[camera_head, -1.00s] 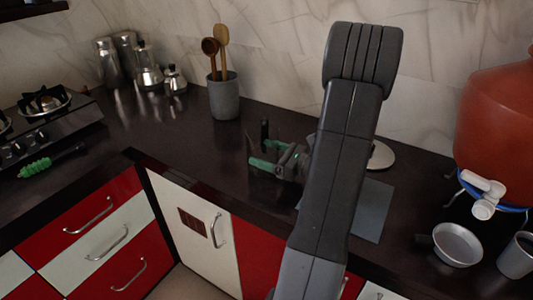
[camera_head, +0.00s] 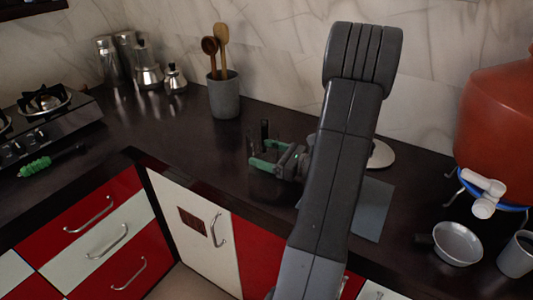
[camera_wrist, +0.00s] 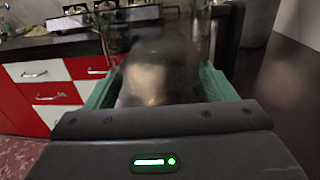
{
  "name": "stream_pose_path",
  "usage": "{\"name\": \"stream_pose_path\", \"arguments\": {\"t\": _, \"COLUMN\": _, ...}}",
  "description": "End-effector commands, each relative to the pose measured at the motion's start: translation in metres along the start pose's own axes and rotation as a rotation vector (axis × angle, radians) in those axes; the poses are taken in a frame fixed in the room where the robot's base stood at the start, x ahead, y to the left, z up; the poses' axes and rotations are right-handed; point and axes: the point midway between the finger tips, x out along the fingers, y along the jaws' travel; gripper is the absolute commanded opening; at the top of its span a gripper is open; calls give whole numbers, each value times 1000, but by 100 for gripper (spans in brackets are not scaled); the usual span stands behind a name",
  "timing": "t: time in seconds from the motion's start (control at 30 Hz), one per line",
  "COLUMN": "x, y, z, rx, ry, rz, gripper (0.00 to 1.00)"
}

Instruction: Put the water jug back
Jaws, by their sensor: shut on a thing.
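My gripper (camera_head: 264,157) is low over the dark counter, right of the grey utensil crock in the head view. Its green-lined fingers are shut on a clear glass thing, which I take to be the water jug (camera_wrist: 155,72). In the wrist view the jug stands between the two fingers (camera_wrist: 160,88), and the counter and cabinets show blurred through it. In the head view the glass is too clear to make out. I cannot tell whether its base touches the counter.
The utensil crock (camera_head: 224,96) and moka pots (camera_head: 148,68) stand behind. A grey mat (camera_head: 371,212) and white disc (camera_head: 382,154) lie partly behind my arm. At right are a red clay dispenser (camera_head: 495,125), a metal pan (camera_head: 458,243) and a mug (camera_head: 517,256). The stove (camera_head: 45,120) is left.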

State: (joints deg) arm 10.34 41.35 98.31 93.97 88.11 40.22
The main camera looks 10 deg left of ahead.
Motion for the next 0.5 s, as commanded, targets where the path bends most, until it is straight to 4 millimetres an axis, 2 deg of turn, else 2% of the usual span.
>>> {"name": "stream_pose_path", "arguments": {"t": 0.5, "x": 0, "y": 0, "z": -6, "rx": -1, "ry": -1, "rz": 0, "gripper": 29}}
